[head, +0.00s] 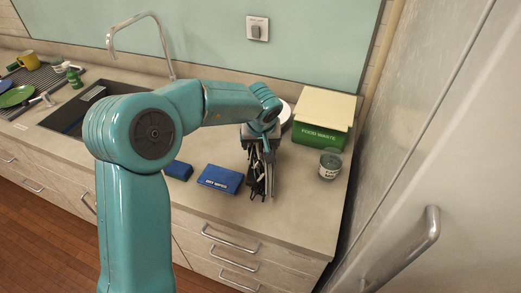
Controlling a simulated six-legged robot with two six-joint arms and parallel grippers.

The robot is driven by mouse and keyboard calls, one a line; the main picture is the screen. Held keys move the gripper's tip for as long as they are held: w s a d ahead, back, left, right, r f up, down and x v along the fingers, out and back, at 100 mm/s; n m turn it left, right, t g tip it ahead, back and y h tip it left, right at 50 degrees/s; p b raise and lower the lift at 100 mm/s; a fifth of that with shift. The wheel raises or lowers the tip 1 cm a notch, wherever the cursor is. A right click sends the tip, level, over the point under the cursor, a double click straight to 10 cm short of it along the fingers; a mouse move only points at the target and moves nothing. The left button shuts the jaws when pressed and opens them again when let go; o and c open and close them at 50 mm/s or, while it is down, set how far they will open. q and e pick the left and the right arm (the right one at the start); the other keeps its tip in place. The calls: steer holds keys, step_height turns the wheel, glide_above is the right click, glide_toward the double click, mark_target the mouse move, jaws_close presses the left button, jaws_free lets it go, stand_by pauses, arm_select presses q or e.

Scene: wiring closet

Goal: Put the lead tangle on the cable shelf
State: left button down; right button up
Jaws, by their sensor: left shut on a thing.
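My left arm reaches over a kitchen counter, and its gripper (262,150) points down above the worktop. It is shut on a dark bundle of thin strands, which looks like the lead tangle (264,181). The bundle hangs just right of a blue box; I cannot tell whether its lower end touches the counter. The gripper's fingers are hard to tell apart from the dark strands. No cable shelf shows in this view. My right gripper is not in view.
A green food waste box (320,133), a small labelled tub (330,166) and a blue box (220,179) stand near the gripper. A sink (75,112) with a tap (140,22) and a drying rack lie left. A tall grey door (440,130) bounds the right side.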

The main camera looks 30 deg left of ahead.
arm_select(q)
step_height(320, 180, down, 3)
steer(key=shift+w+a, duration=0.15)
jaws_free()
steer(key=shift+f, duration=0.2)
steer(key=shift+r+b, duration=0.2)
steer(key=shift+b, duration=0.1)
steer(key=p+v, duration=0.1)
steer(key=v, duration=1.1)
steer(key=shift+r, duration=0.1)
steer(key=shift+w, duration=0.1)
